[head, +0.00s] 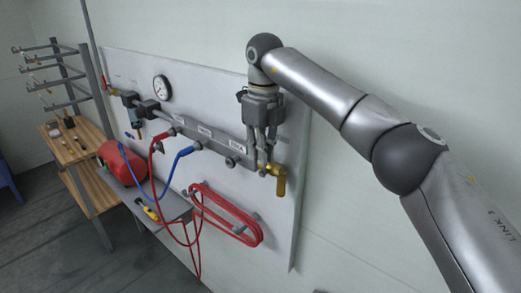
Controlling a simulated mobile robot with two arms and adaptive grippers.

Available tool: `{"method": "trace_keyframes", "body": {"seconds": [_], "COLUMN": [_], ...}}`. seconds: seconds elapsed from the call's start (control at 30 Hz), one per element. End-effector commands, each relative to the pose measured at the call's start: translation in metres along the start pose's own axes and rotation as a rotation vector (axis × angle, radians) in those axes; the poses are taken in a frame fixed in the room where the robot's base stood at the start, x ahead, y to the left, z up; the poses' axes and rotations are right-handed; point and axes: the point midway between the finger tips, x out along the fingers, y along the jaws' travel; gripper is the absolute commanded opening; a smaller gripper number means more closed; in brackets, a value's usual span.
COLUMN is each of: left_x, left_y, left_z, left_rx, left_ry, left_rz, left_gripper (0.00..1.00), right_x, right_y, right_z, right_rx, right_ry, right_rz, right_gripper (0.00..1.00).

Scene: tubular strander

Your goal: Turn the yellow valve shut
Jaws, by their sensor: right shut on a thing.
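The yellow valve (279,182) is at the right end of the grey pipe manifold on the wall panel. Its yellow lever shows just below and to the right of my fingertips and points mostly downward. My right gripper (263,160) reaches down from above and is shut on the yellow valve. The fingers hide the upper part of the valve and where they touch it. My left gripper is not in view.
The grey manifold (214,137) carries a red hose (157,165) and a blue hose (168,178). A coiled red hose (225,212) hangs below. A pressure gauge (161,88), a red cylinder (121,163) on a shelf and a wooden bench (78,150) are left. The wall at right is bare.

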Motion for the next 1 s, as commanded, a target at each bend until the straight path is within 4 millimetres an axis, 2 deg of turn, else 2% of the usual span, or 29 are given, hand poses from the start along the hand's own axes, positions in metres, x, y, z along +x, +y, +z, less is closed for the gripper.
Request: {"method": "trace_keyframes", "body": {"seconds": [0.2, 0.8, 0.83, 0.97, 1.0], "left_x": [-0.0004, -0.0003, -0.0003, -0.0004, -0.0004], "left_y": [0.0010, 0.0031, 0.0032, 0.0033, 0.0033], "left_z": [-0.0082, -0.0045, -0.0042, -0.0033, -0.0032], "left_rx": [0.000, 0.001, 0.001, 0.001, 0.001], "left_ry": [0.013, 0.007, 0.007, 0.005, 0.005], "left_rz": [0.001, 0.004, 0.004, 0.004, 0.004], "left_gripper": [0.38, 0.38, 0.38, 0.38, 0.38], "right_x": [0.0012, 0.0023, 0.0023, 0.0019, 0.0017], "right_y": [0.0007, 0.0006, 0.0007, 0.0006, 0.0006], "right_z": [0.0003, -0.0006, -0.0005, -0.0003, -0.0003], "right_rx": [0.000, -0.002, -0.002, -0.002, -0.002], "right_ry": [0.045, 0.066, 0.066, 0.065, 0.064], "right_rz": [0.001, 0.002, 0.002, 0.002, 0.001], "right_gripper": [0.00, 0.00, 0.12, 0.29, 0.30]}}
